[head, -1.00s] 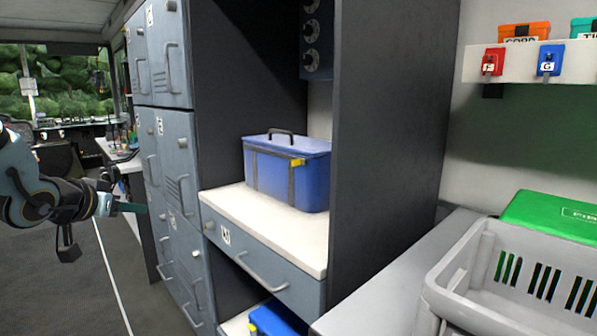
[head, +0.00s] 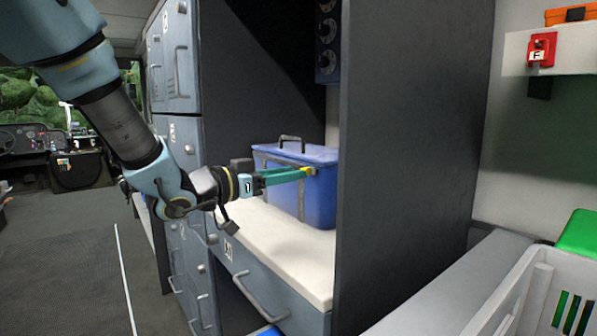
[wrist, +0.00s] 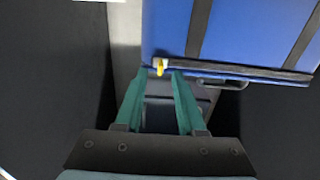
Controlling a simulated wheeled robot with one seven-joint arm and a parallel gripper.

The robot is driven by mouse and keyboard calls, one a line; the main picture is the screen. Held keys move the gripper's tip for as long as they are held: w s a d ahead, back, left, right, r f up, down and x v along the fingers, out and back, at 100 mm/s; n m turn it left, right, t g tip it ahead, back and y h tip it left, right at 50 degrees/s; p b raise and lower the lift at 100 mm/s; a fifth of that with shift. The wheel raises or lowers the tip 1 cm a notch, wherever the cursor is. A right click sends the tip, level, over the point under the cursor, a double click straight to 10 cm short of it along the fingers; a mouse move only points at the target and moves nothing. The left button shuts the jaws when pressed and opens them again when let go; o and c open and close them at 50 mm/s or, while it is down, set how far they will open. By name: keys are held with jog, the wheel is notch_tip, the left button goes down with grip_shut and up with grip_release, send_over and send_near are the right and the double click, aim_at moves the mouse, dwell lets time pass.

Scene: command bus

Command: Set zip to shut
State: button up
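The blue bag (head: 318,205) with a dark top handle and dark straps stands on the white counter in the locker bay. My gripper (head: 300,174) has green fingers reaching to the pull. In the wrist view my gripper (wrist: 163,74) is open, with a gap between its tips and the pull at that gap. Contact is unclear.
A dark upright panel (head: 410,130) stands close right of the bag. Grey lockers (head: 178,60) are at the left. The white counter (head: 270,236) is bare in front of the bag.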

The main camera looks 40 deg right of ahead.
jog(key=shift+d, duration=1.4)
grip_shut()
dwell(0.5)
